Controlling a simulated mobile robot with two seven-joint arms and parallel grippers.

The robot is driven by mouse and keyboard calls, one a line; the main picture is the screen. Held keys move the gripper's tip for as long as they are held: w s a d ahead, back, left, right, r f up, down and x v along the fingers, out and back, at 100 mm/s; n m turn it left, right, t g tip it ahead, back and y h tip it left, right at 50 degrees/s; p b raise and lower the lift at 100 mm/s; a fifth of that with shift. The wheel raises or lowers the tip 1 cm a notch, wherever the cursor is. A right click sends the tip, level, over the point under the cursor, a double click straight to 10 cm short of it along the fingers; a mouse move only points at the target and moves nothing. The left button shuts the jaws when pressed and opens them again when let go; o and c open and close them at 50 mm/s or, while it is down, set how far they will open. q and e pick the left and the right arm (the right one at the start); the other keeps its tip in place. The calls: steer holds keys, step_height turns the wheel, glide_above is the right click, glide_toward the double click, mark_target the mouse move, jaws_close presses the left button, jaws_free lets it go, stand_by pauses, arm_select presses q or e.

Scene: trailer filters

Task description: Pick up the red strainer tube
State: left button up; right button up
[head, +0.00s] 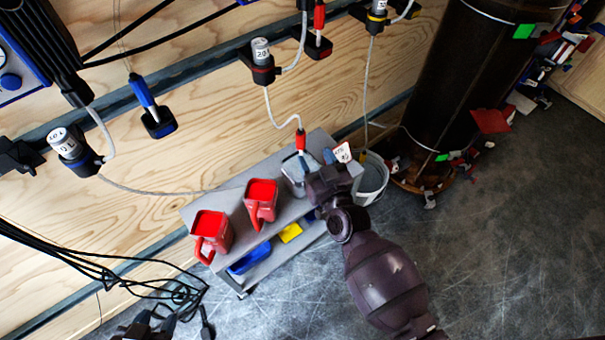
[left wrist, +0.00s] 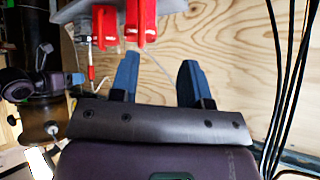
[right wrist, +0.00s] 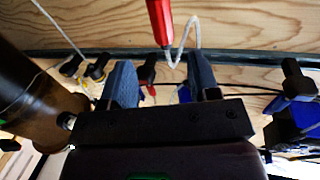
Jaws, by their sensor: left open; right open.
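The red strainer tube (head: 301,141) hangs on a white hose above the far end of the grey cart in the head view. In the right wrist view the red tube (right wrist: 160,18) appears beyond the fingertips, roughly between them sideways, with the white hose beside it. My right gripper (head: 316,160) is open close to the tube; no contact is visible. Its blue fingers (right wrist: 162,82) show nothing held. My left gripper (head: 155,320) is at the bottom edge of the head view. In its wrist view its blue fingers (left wrist: 157,80) are apart and empty.
The grey cart (head: 230,192) carries two red jugs (head: 212,230) (head: 262,200), with blue and yellow bins below. A white bucket (head: 371,180) and a dark cylinder (head: 455,85) stand right of it. Black cables (head: 150,275) hang at left. Other hose-mounted tools line the wooden wall.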

mark_target(302, 143)
steer(key=shift+x, duration=1.55)
steer(key=w+a+b, duration=0.1)
steer(key=w+a+f+b, duration=0.1)
steer(key=w, duration=0.1)
steer(key=shift+w+f, duration=0.15)
steer(key=shift+w, duration=0.15)
steer(key=shift+w+a+r, duration=0.15)
steer(key=shift+w+r, duration=0.05)
steer(key=shift+w, duration=0.35)
jaws_close()
